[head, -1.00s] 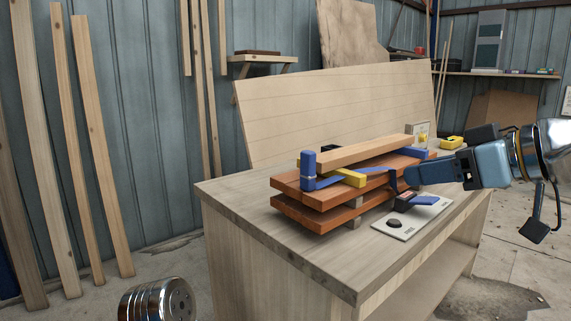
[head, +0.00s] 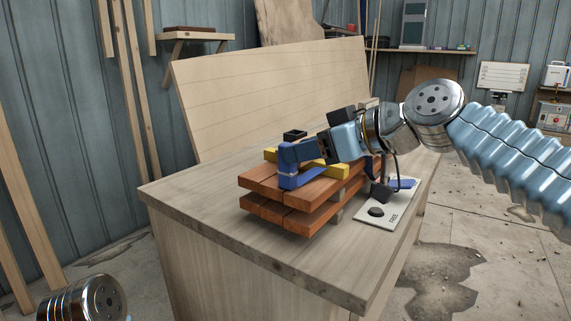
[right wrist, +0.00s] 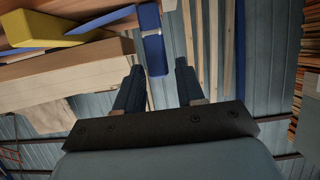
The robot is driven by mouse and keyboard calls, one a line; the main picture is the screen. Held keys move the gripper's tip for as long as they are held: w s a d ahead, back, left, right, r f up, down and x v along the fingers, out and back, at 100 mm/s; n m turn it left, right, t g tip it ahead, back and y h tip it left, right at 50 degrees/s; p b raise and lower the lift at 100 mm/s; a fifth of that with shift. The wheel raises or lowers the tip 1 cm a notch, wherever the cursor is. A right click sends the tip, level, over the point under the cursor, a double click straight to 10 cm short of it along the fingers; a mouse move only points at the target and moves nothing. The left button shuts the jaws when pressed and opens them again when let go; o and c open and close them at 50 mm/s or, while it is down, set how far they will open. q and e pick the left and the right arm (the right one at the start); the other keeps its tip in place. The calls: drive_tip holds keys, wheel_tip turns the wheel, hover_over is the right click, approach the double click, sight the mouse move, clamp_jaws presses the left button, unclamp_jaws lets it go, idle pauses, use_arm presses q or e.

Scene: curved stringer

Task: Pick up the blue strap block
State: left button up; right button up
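The blue strap block (head: 286,162) stands upright at the near left end of the stacked reddish boards (head: 262,184), with a blue strap part at its foot. In the right wrist view the blue block (right wrist: 148,20) lies just beyond the fingertips, nearer the left finger. My right gripper (head: 304,152) reaches in from the right at the block's upper part. In the right wrist view the gripper (right wrist: 160,66) is open, its two fingers apart with nothing clasped. Whether a finger touches the block I cannot tell. My left gripper is out of view.
A yellow block (head: 328,169) lies on the boards right behind the blue block. A pale plate (head: 392,212) with a black knob lies right of the stack. The workbench (head: 190,205) is bare at the left and front. A large leaning panel (head: 270,95) stands behind.

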sight(280, 157)
drive_tip(key=p+x, duration=0.1)
drive_tip(key=x, duration=0.5)
drive_tip(key=shift+w+f, duration=0.15)
drive_tip(key=shift+f, duration=0.1)
clamp_jaws()
